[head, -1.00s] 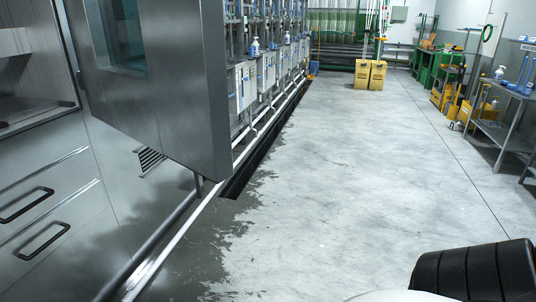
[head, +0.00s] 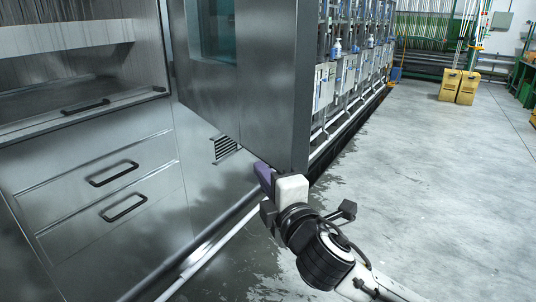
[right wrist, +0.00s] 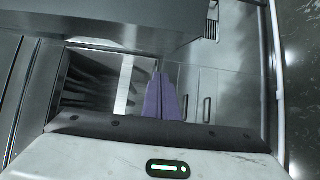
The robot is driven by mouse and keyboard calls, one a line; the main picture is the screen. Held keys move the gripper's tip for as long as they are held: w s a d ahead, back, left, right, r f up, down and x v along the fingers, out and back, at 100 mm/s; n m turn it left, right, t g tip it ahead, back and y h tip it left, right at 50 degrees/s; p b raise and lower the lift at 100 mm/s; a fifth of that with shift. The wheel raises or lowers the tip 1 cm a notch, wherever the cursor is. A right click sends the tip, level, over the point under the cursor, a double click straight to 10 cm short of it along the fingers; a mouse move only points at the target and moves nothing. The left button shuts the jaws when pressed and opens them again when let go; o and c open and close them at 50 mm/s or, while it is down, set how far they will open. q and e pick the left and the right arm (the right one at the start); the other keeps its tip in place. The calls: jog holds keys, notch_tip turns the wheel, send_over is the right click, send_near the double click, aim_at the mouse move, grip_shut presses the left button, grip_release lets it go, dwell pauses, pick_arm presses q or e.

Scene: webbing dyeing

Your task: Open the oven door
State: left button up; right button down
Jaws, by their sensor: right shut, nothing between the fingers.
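The oven door (head: 273,95), a thick grey metal slab with a bluish window, stands swung out from the oven (head: 85,130). The oven's dark inside is visible at the left. My right gripper (head: 262,174), with purple fingers, is just below the door's lower edge near its free corner; whether it touches the door is unclear. In the right wrist view, the purple fingers (right wrist: 161,98) are together and empty, with the oven front beyond them and a grey slab, likely the door (right wrist: 130,28), above. My left gripper is not in view.
Drawers with black handles (head: 114,174) are below the oven opening. A metal rail (head: 205,250) runs along the floor in front. Machines (head: 345,65) line the wall beyond the door. Yellow containers (head: 459,86) stand farther back. The concrete floor at right is clear.

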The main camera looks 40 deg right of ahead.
aim_at(269, 154)
jog(key=w+d, duration=0.2)
jog(key=w, duration=0.1)
jog(key=w+d+p, duration=0.1)
jog(key=w+d, duration=0.2)
jog(key=shift+w+d, duration=0.15)
jog(key=shift+d, duration=0.1)
jog(key=shift+d, duration=0.1)
